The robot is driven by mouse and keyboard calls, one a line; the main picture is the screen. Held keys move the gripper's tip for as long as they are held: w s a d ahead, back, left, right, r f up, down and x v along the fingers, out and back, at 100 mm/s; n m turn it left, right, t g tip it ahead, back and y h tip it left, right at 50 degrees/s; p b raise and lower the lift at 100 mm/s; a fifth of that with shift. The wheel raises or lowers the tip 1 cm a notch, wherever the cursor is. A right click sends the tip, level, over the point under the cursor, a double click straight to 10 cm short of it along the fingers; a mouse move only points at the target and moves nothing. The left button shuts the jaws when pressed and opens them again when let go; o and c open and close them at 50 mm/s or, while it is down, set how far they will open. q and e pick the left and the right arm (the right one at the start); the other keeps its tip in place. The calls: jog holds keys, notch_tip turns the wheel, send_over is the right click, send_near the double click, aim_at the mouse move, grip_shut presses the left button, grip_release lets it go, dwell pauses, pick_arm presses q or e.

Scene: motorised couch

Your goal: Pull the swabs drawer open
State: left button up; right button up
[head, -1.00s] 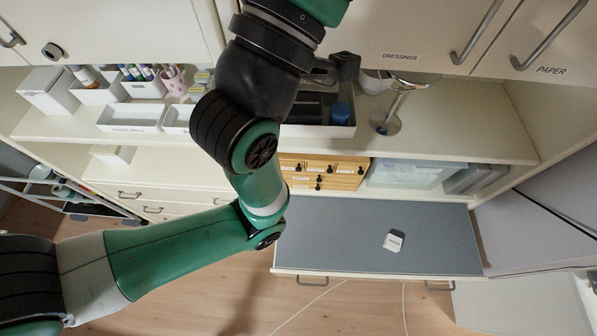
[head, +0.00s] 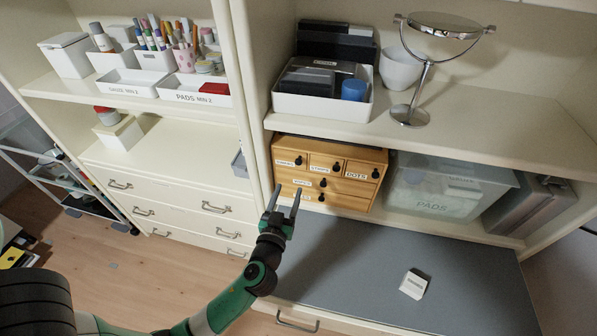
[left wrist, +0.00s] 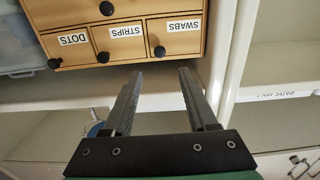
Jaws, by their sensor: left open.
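A small wooden drawer box (head: 330,172) stands in the cabinet niche, drawers shut. The swabs drawer (head: 287,160) is top left, with a dark round knob. In the left wrist view, which sees the box upside down, the swabs drawer (left wrist: 176,38) is at the right and its knob (left wrist: 160,52) appears beyond the fingertips, about between them. My left gripper (head: 284,200) is open and empty, in front of the box's lower left part and apart from the knob. Its two fingers (left wrist: 160,75) also show in the wrist view. My right gripper is out of view.
A grey pull-out worktop (head: 370,265) lies below the box, with a small white item (head: 414,284) on it. A clear pads bin (head: 450,187) stands right of the box. A cabinet upright (head: 252,110) is close on the left. A shelf with a mirror (head: 428,60) is above.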

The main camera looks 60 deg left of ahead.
aim_at(298, 163)
pick_arm(q)
jog(key=x, duration=1.1)
jog(key=shift+w+a, duration=0.15)
jog(key=shift+a, duration=0.05)
grip_shut()
dwell(0.9)
